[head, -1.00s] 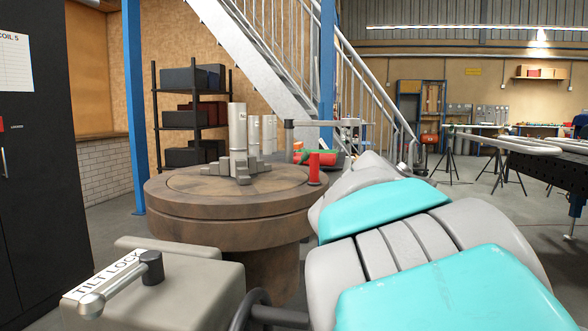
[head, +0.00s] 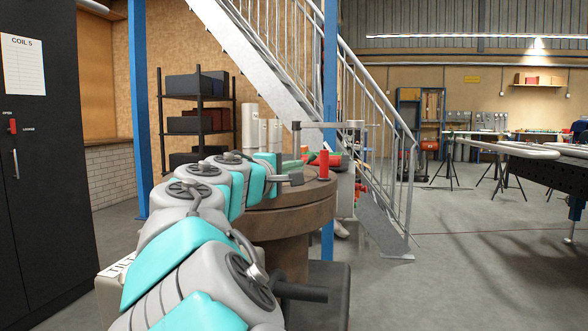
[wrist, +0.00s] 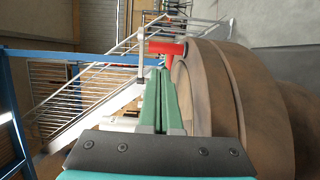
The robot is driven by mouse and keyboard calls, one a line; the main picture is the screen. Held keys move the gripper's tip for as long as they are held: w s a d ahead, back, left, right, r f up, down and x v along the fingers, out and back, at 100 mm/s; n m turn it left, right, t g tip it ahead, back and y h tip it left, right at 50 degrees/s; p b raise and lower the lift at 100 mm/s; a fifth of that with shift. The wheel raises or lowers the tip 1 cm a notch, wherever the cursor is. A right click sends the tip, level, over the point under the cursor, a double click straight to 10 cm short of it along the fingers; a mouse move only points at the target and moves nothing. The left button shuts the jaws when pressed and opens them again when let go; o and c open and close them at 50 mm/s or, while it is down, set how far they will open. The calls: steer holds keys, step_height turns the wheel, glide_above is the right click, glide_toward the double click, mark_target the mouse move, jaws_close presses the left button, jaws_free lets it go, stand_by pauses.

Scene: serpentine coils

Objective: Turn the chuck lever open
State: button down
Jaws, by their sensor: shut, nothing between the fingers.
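A red upright handle (head: 323,164), which looks like the chuck lever's grip, stands at the right rim of the round brown turntable (head: 290,222). In the wrist view the red handle (wrist: 166,48) juts left from the turntable's edge (wrist: 195,100), as that view is turned sideways. My gripper (wrist: 160,72) is shut and empty, its two green fingers together. Their tips point toward the handle and appear just short of it; I cannot tell if they touch. My arm hides the chuck jaws and most of the turntable top in the head view.
Pale cylinders (head: 250,127) rise behind my arm. A blue post (head: 329,100) and a metal staircase (head: 375,120) stand behind the turntable. A black cabinet (head: 40,170) is at the left.

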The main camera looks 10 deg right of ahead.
mark_target(322, 160)
steer(key=p+x, duration=0.1)
steer(key=x, duration=0.9)
steer(key=shift+w+d, duration=0.2)
steer(key=shift+w, duration=0.05)
steer(key=shift+d, duration=0.1)
